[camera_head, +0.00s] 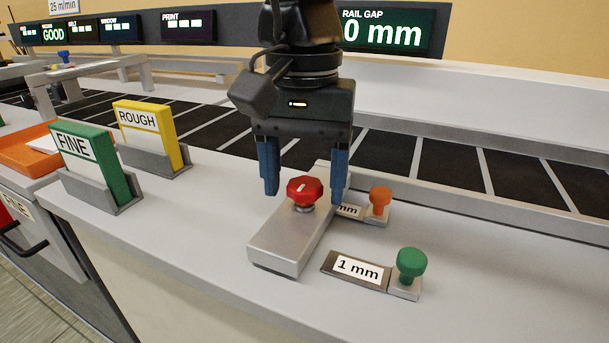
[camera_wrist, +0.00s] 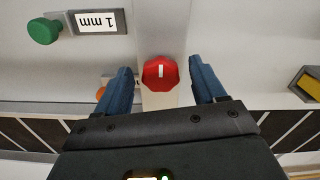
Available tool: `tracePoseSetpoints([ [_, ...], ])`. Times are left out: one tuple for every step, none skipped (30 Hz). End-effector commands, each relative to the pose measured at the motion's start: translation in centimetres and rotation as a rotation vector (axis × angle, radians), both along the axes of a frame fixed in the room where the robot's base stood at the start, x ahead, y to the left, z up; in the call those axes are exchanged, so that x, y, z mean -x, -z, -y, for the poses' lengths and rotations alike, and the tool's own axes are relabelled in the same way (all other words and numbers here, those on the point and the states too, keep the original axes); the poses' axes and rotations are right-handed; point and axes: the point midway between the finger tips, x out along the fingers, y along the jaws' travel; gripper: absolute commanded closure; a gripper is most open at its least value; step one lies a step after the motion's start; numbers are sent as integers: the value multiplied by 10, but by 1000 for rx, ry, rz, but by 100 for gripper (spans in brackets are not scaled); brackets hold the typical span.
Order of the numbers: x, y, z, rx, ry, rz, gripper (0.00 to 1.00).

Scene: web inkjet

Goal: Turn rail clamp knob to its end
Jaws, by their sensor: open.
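The rail clamp knob (camera_head: 305,190) is red with a white mark on top. It sits on a grey metal block (camera_head: 285,240) on the worktop. In the wrist view the red knob (camera_wrist: 160,73) lies between and slightly beyond the fingertips, with its white mark pointing nearly along the picture's vertical. My gripper (camera_head: 304,192) is open, pointing down, with one blue finger on each side of the knob. It also shows in the wrist view (camera_wrist: 160,75), with a gap between each finger and the knob.
A green knob (camera_head: 411,264) with a "1 mm" plate (camera_head: 357,270) stands at front right. An orange knob (camera_head: 380,199) stands behind it, its plate partly hidden. Green "FINE" (camera_head: 90,160) and yellow "ROUGH" (camera_head: 150,133) blocks stand left. The "RAIL GAP" display (camera_head: 390,30) reads "0 mm", partly covered by my arm.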

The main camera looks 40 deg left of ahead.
Motion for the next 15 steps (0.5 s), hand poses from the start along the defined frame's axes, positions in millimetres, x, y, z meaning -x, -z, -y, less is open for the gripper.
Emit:
tracePoseSetpoints([
  [0,0,0,0,0,0,30],
  [0,0,0,0,0,0,30],
  [0,0,0,0,0,0,30],
  [0,0,0,0,0,0,30],
  [0,0,0,0,0,0,30],
  [0,0,0,0,0,0,34],
  [0,0,0,0,0,0,37],
  [0,0,0,0,0,0,40],
  [0,0,0,0,0,0,44],
  [0,0,0,0,0,0,47],
  [0,0,0,0,0,0,50],
  [0,0,0,0,0,0,53],
  [0,0,0,0,0,0,56],
  [0,0,0,0,0,0,59],
  [0,0,0,0,0,0,63],
])
